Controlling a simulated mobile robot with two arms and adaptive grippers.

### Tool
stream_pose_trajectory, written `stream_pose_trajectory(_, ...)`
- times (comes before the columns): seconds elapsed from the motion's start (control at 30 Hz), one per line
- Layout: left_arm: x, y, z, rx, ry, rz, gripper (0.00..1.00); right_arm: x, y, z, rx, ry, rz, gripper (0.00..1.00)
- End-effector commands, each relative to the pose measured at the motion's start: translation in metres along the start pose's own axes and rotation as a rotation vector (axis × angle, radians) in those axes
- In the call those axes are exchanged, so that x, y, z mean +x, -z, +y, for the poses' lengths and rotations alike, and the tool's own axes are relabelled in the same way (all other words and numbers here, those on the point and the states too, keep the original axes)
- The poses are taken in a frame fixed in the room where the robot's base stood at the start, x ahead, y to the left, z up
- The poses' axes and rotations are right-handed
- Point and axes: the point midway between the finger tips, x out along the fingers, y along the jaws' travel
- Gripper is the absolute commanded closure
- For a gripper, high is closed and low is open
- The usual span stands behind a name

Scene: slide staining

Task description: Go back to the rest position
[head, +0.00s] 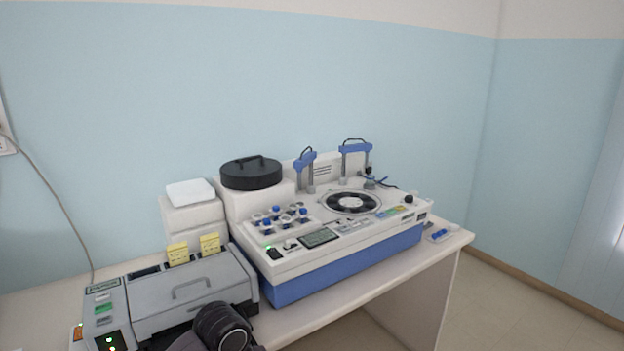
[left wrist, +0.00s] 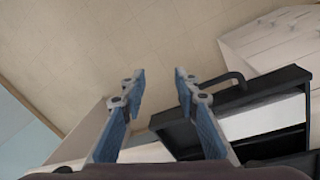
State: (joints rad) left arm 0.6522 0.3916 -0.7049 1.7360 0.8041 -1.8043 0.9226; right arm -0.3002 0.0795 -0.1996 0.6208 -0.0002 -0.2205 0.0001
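My left gripper (left wrist: 158,86) is open in the left wrist view, with its two blue fingers apart and nothing between them. It points down past furniture edges toward the tan floor. In the head view a dark rounded part of my own arm shows at the bottom, in front of the grey machine, but no fingers show there. My right gripper is in neither view.
The white and blue staining machine (head: 345,262) stands on the white table (head: 452,240). A round black lid (head: 251,174) sits on it. A grey machine (head: 190,292) with yellow-labelled holders stands at the left. A black-edged drawer or tray (left wrist: 240,108) lies close right of my left fingers.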

Motion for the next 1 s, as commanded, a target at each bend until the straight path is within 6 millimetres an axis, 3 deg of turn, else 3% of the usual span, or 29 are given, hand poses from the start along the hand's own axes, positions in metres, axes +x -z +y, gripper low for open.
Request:
stream_pose_trajectory(0.1, 0.025, -0.035, 0.010, 0.090, -0.061, 0.018, 0.71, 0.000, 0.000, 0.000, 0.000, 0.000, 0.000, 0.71)
stream_pose_trajectory(0.37, 0.051, -0.093, 0.003, 0.213, -0.130, 0.112, 0.71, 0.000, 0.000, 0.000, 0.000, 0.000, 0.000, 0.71)
stream_pose_trajectory(0.6, 0.055, -0.143, -0.040, 0.259, -0.083, 0.199, 0.71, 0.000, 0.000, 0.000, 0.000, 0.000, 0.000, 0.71)
stream_pose_trajectory(1.0, 0.040, -0.200, -0.117, 0.298, 0.091, 0.239, 0.71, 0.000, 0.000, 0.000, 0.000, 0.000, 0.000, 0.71)
